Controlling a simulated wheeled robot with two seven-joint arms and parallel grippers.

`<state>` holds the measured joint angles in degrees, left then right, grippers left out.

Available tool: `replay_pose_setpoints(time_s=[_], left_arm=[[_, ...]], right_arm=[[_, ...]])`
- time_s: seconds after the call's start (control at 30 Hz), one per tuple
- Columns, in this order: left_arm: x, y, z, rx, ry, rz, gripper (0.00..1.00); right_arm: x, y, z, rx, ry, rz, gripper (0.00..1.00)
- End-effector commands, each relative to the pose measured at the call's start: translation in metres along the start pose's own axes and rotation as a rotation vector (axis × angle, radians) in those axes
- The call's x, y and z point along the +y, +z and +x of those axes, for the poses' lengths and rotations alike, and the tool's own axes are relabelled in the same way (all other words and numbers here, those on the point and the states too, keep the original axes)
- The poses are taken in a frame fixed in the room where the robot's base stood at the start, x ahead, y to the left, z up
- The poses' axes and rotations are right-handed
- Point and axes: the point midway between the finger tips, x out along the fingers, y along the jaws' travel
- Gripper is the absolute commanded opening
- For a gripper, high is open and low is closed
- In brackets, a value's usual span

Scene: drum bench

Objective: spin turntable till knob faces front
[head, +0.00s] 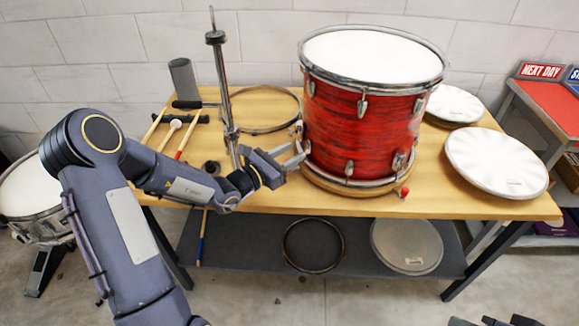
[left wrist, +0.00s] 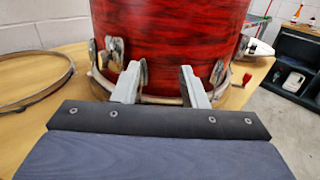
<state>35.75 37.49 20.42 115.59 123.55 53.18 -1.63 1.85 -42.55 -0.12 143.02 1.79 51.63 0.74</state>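A red drum (head: 365,120) with a white head stands on a round wooden turntable (head: 345,198) on the bench. A small red knob (head: 404,192) sticks out at the turntable's front right. It also shows right of the fingers in the left wrist view (left wrist: 246,78). My left gripper (head: 299,157) is at the drum's lower left side, away from the knob. In the left wrist view its two fingers (left wrist: 162,82) are apart with nothing between them, pointing at the drum's lower hoop. I cannot tell whether they touch it. Dark parts, perhaps my right gripper (head: 495,321), show at the bottom edge.
A metal stand (head: 226,100) rises close behind my left gripper. White drumheads (head: 496,162) lie at right. The bench's front edge (head: 450,213) is clear.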

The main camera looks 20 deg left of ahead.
Motion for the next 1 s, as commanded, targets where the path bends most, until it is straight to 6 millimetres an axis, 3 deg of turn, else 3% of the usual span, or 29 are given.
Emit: replay_pose_setpoints(time_s=[0.3,0.77,1.0], left_arm=[[-0.045,0.025,-0.039,0.002,0.0,0.002,0.39],[-0.057,0.032,-0.049,0.001,0.0,0.0,0.39],[-0.07,0.023,-0.058,0.063,-0.094,0.095,0.1]], right_arm=[[0.003,0.004,0.007,0.0,0.0,0.0,0.36],[0.003,0.004,0.007,0.0,0.0,0.0,0.36],[0.001,0.002,0.003,0.0,0.0,0.0,0.36]])
